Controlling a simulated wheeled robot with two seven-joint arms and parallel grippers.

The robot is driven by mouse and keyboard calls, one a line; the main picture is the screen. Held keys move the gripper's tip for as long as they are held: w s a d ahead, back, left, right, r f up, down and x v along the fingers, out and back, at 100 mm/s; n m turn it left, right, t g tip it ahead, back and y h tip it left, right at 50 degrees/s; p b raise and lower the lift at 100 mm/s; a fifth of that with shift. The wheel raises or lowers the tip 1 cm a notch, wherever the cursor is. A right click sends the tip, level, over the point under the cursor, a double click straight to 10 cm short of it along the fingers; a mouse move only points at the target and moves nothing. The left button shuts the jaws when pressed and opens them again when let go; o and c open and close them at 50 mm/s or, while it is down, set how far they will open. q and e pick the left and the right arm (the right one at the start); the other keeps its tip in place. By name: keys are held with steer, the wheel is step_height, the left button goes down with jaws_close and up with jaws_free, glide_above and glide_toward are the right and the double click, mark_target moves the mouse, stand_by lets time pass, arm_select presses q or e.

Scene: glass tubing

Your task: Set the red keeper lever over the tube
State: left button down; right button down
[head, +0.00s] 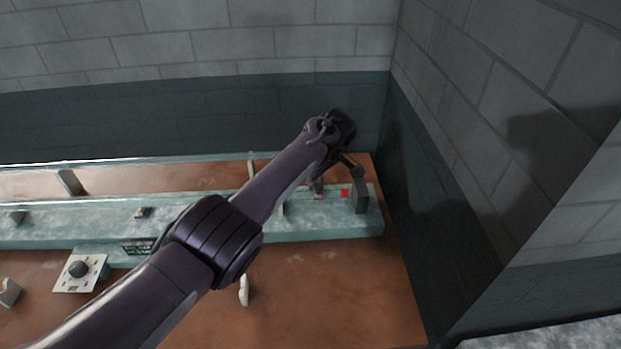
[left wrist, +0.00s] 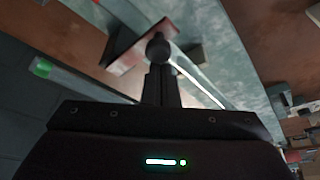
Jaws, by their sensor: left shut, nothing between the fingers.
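My left arm reaches across the pale green bench (head: 110,222) to its right end. My left gripper (head: 351,164) is above the bench there, close to a dark upright block (head: 361,192). A small red part (head: 344,193), perhaps of the keeper lever, shows beside the block. In the left wrist view my left gripper (left wrist: 159,72) is shut and empty, with a dark round knob (left wrist: 158,47) at its tips. I cannot tell whether they touch. A dull reddish bar (left wrist: 140,48) lies beside the knob. A pale, shiny strip (left wrist: 200,80), perhaps the glass tube, runs past the fingers. My right gripper is not in view.
A long clear rail or tube (head: 110,162) runs along the back of the brown table (head: 330,290). Walls stand close behind and to the right. The table's front right is clear.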

arm_select(q)
steer(key=shift+d, duration=0.1)
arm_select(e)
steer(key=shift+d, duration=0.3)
arm_select(q)
steer(key=shift+d+r, duration=0.1)
steer(key=shift+r, duration=0.45)
steer(key=v, duration=0.6)
steer(key=shift+s+r, duration=0.2)
steer(key=shift+r, duration=0.15)
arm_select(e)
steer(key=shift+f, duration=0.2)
arm_select(q)
steer(key=shift+d, duration=0.15)
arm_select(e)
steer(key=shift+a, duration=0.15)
arm_select(q)
steer(key=shift+s+f, duration=0.1)
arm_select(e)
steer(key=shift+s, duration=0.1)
